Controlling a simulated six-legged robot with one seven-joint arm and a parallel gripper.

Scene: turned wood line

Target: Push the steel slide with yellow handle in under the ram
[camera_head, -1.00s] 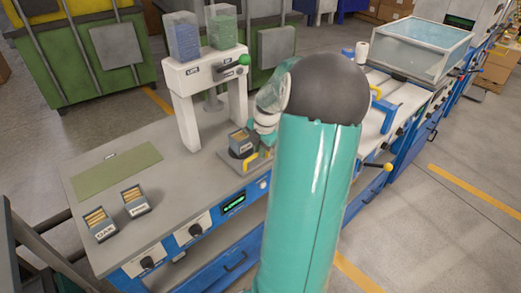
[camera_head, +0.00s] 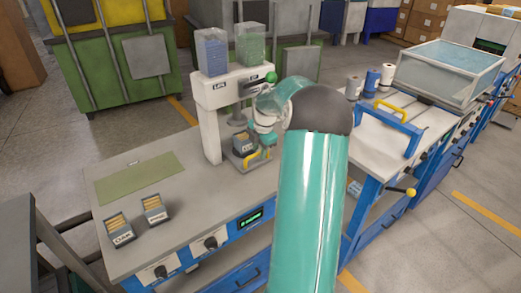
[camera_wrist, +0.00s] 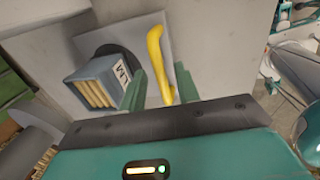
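The steel slide (camera_head: 241,165) sits on the bench at the foot of the white press. Its yellow handle (camera_head: 257,158) is on the near right side; in the wrist view the yellow handle (camera_wrist: 157,60) stands close in front of the fingers. A small blue-grey box (camera_head: 240,147) of wooden pieces rides on the slide, its label partly cut off in the wrist view (camera_wrist: 97,85). The ram (camera_head: 237,117) is above and close to the box; exact alignment is unclear. My gripper (camera_wrist: 165,88) has its fingers apart, with the handle between or just ahead of them.
The press frame (camera_head: 207,115) carries two hoppers and a green-knobbed lever (camera_head: 270,77). Boxes labelled OAK (camera_head: 118,229) and another (camera_head: 154,209) stand on the bench near a green mat (camera_head: 138,176). A blue-railed, white-topped station (camera_head: 385,140) lies right.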

